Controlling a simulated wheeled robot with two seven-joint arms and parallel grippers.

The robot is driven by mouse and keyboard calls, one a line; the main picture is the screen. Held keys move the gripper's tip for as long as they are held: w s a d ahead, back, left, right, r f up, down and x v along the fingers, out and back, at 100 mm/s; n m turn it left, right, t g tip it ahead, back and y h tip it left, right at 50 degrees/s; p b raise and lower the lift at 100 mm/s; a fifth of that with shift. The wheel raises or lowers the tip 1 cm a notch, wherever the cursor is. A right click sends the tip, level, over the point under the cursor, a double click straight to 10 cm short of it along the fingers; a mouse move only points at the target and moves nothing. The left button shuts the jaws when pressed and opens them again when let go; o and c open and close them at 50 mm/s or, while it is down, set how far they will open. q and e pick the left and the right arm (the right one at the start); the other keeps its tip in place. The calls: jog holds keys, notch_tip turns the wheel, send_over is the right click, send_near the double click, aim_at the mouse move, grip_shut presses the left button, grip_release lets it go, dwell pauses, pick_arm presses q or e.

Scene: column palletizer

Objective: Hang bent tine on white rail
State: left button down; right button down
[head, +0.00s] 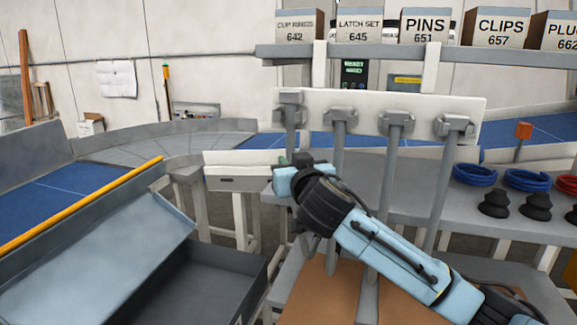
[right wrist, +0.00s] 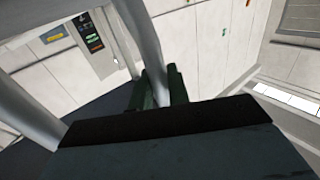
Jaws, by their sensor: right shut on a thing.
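My right gripper (head: 291,162) is in the middle of the head view, shut on a grey tine (head: 291,122). In the right wrist view, the dark green fingers (right wrist: 157,92) close around the tine's shaft (right wrist: 143,35). The tine's blocky head overlaps the top edge of a long white board (head: 420,100). It sits a little higher than the heads of several other tines (head: 396,150) on that board; I cannot tell whether it rests there. A shorter white bar (head: 235,160) stands behind the gripper. I cannot tell which is the white rail. My left gripper is out of view.
A grey shelf (head: 430,52) with labelled boxes runs above the board. Blue cable coils (head: 475,174) and black cups (head: 494,204) stand on a grey bench at right. A grey bin (head: 200,285) and a yellow bar (head: 80,205) are at left. Neighbouring tines stand close on the right.

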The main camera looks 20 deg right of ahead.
jog(key=shift+f+b, duration=0.8)
jog(key=shift+f, duration=0.25)
jog(key=shift+a, duration=0.1)
jog(key=c, duration=1.3)
grip_release()
jog(key=shift+o, duration=0.2)
jog(key=shift+f, duration=0.25)
jog(key=s+b, duration=0.2)
jog(key=s, duration=1.1)
jog(key=shift+s+b, duration=0.25)
jog(key=shift+b, duration=0.15)
